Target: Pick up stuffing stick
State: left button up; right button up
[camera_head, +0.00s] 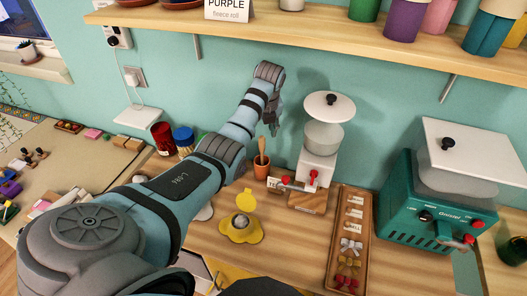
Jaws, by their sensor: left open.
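A wooden stick (261,146), which looks like the stuffing stick, stands upright in a small terracotta pot (261,167) on the wooden counter. Only its upper part shows above the pot's rim. My left arm reaches across from the lower left. My left gripper (272,128) points down, above the stick and slightly to its right in the picture, apart from it. The gripper is small and dark here, and it holds nothing that I can see. My right gripper is not in view.
A white-topped machine (322,140) stands just right of the pot, and a teal machine (437,210) is further right. A wooden tray (339,228) with bows lies between them. Red (163,138) and blue (183,139) jars stand left. A shelf (330,37) runs overhead.

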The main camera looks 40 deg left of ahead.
aim_at(262, 139)
pick_arm(q)
jog(key=shift+s+a+f, duration=0.1)
jog(key=shift+a+f, duration=0.05)
jog(key=shift+f, duration=0.45)
jog(key=shift+a+f, duration=0.1)
jog(key=shift+f, duration=0.5)
jog(key=x, duration=0.1)
jog(key=b+x, duration=0.1)
jog(key=x, duration=0.3)
jog(key=shift+w+d+f, duration=0.2)
jog(key=shift+w, duration=0.15)
jog(key=shift+s+r, duration=0.2)
jog(key=shift+s, duration=0.05)
jog(key=shift+c, duration=0.6)
jog(key=shift+r, duration=0.1)
jog(key=c, duration=0.7)
grip_shut()
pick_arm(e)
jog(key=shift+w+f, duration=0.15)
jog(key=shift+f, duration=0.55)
